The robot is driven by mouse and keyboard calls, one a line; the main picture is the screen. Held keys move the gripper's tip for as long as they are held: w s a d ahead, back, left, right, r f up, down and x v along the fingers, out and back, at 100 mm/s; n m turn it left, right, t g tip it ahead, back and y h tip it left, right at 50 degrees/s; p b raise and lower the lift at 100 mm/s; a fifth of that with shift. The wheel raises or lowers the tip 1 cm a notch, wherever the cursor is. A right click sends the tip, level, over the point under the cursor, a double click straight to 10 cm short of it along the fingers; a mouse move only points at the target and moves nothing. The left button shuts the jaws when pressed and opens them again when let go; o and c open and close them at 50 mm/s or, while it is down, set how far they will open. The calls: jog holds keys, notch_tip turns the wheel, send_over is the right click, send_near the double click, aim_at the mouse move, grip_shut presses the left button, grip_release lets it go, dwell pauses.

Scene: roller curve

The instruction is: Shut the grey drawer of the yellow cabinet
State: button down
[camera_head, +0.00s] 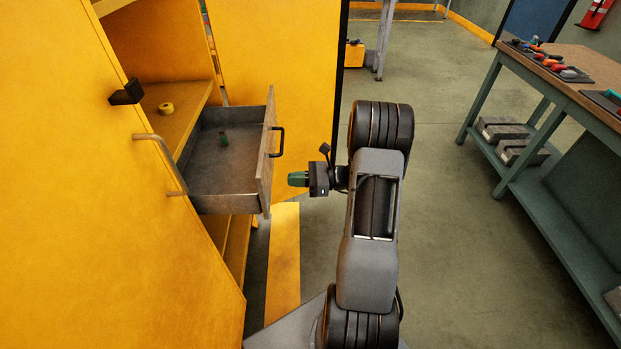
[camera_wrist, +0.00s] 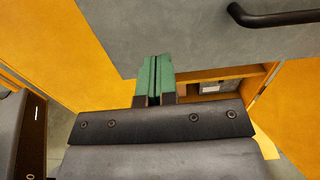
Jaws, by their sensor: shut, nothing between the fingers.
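The grey drawer (camera_head: 220,152) is pulled out of the yellow cabinet (camera_head: 165,110). The drawer's front panel carries a dark bar handle (camera_head: 280,142), which also shows at the top right of the wrist view (camera_wrist: 275,17). My gripper (camera_head: 297,179) is shut and empty, with green fingers. It is to the right of the drawer front and a little below the handle, apart from it in the head view. In the wrist view the closed fingers (camera_wrist: 154,78) point toward the lower edge of the grey drawer front (camera_wrist: 165,30).
A yellow cabinet door (camera_head: 110,220) with a metal handle stands open in the left foreground. Another yellow door panel (camera_head: 280,70) is behind the drawer. A workbench (camera_head: 560,75) with tools stands right; floor between is clear.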

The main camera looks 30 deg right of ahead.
aim_at(268, 180)
jog(key=shift+x, duration=2.7)
jog(key=shift+w, duration=0.1)
